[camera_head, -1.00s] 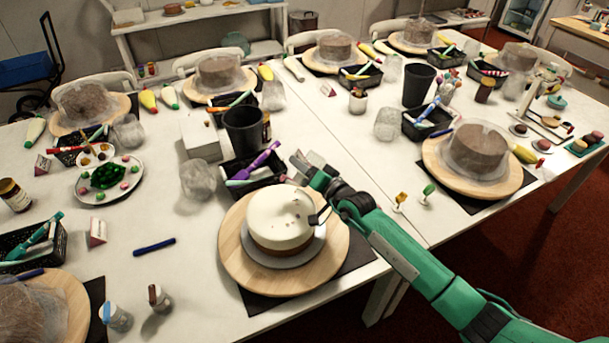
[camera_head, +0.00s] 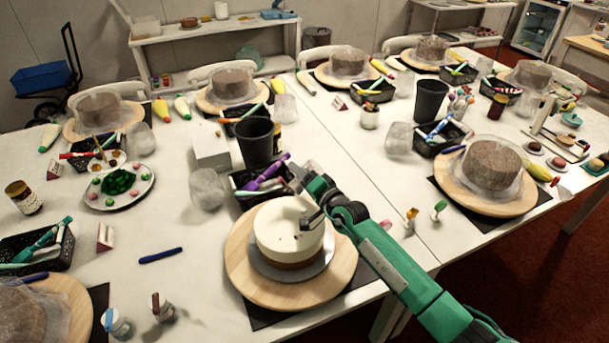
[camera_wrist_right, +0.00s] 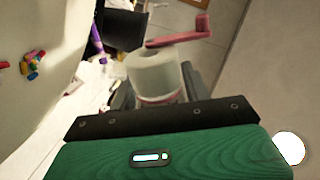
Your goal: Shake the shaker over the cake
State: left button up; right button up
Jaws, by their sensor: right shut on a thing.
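The white-topped cake (camera_head: 289,228) with a brown lower band sits on a grey disc on a round wooden turntable (camera_head: 252,283). A few dark specks show on its top. My right gripper (camera_head: 311,219) is above the cake's right side. In the right wrist view it is shut on the shaker (camera_wrist_right: 154,76), a pale cylinder with a pinkish-red part beside its end. The shaker is tilted, and my gripper mostly hides it in the head view. Several coloured sprinkles (camera_wrist_right: 33,65) lie on a pale surface at left in the wrist view. My left gripper is out of view.
A black basket of tools (camera_head: 248,201) and a black cup (camera_head: 256,143) stand behind the cake. Two small shakers, one blue-capped (camera_head: 117,324) and one brown-capped (camera_head: 162,308), stand at front left.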

jog(key=shift+a+r, duration=0.1)
jog(key=shift+a, duration=0.25)
jog(key=shift+a+r+n, duration=0.1)
jog(key=shift+n, duration=0.4)
jog(key=shift+w+d+r, duration=0.2)
jog(key=shift+d, duration=0.1)
jog(key=shift+s+a+f, duration=0.2)
jog(key=shift+s+a, duration=0.05)
jog(key=shift+a, duration=0.05)
jog(key=shift+a+r+n+p, duration=0.15)
jog(key=shift+n+p, duration=0.15)
jog(key=shift+n, duration=0.2)
